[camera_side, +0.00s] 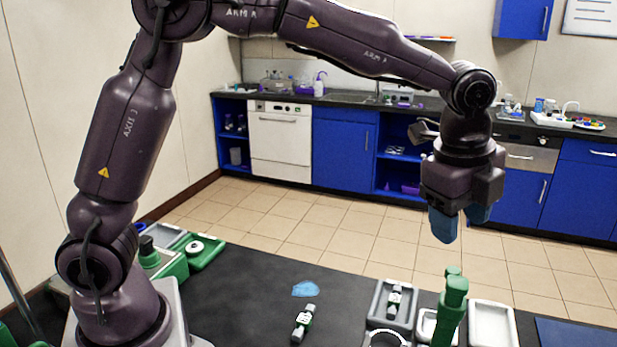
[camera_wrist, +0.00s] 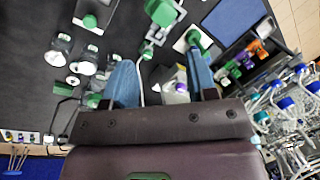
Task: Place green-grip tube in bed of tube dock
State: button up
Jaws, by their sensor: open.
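My gripper (camera_side: 458,222) hangs high above the right part of the bench in the side view, with blue fingers pointing down. In the wrist view its fingers (camera_wrist: 160,70) are apart with nothing held between them. A small dark-and-white piece with a green middle (camera_side: 302,323) lies on the bare bench, well left of and below the gripper. A similar small piece (camera_side: 395,300) lies in a grey tray (camera_side: 374,312). I cannot tell which is the green-grip tube. A green upright stand (camera_side: 450,310) is beside the tray; I cannot make out the tube dock's bed.
A light blue patch (camera_side: 305,289) lies on the bench. A white tray (camera_side: 492,325) and blue mat (camera_side: 575,336) are at right; green trays (camera_side: 205,252) are at left. The wrist view shows glass vessels (camera_wrist: 62,45), a rack of coloured items (camera_wrist: 240,60) and blue-capped bottles (camera_wrist: 285,103).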

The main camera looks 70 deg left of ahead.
jog(key=s+a+r+n+t, duration=0.1)
jog(key=s+a+r+n, duration=0.2)
jog(key=s+a+n, duration=0.3)
jog(key=s+a+r+n+t, duration=0.1)
jog(key=s+a+r+n, duration=0.3)
jog(key=s, duration=0.3)
jog(key=s+a+f+n, duration=0.1)
jog(key=s+n, duration=0.2)
jog(key=s, duration=0.2)
jog(key=s+a+f+n+t, duration=0.1)
jog(key=s+a+f+n, duration=0.1)
jog(key=s+n, duration=0.2)
jog(key=shift+s+a, duration=0.25)
jog(key=shift+s, duration=0.7)
